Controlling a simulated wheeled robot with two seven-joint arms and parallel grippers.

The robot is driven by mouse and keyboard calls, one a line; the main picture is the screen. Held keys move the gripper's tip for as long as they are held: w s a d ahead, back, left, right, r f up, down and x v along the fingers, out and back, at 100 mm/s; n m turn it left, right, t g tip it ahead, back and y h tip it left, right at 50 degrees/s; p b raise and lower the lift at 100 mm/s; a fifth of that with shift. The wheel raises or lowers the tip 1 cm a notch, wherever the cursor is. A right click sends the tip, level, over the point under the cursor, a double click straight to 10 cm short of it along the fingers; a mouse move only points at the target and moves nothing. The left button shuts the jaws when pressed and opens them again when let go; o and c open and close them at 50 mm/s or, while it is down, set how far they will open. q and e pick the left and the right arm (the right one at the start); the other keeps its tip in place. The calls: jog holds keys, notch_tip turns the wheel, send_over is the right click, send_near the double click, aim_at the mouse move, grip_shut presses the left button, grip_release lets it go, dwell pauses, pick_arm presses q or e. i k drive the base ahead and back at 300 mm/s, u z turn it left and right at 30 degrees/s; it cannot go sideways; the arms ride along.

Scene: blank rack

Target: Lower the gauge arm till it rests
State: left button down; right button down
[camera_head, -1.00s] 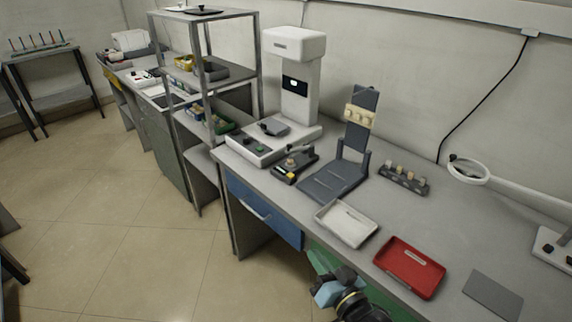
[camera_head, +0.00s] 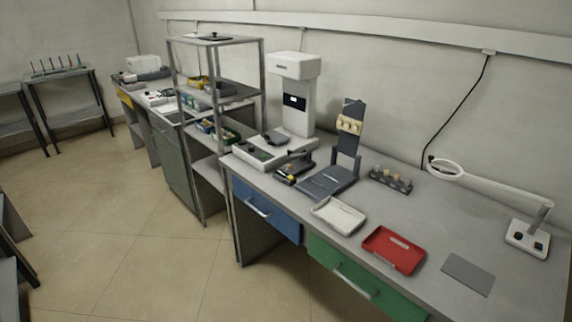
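A dark grey hinged fixture stands on the workbench, with a flat base (camera_head: 327,181) and an upright arm (camera_head: 347,139). The arm carries cream-coloured blocks (camera_head: 349,124) and stands raised, close to vertical; it looks like the gauge arm. Nothing touches it. Neither of my grippers shows in the head view now.
A white column instrument (camera_head: 295,95) and a small black device (camera_head: 291,174) stand left of the fixture. A block of small pegs (camera_head: 390,180) is to its right. A white tray (camera_head: 338,216), red tray (camera_head: 394,251) and grey mat (camera_head: 468,273) lie in front. A magnifier lamp (camera_head: 527,237) stands right.

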aim_at(288, 151)
jog(key=u, duration=0.45)
jog(key=i, duration=1.45)
jog(key=z, duration=0.75)
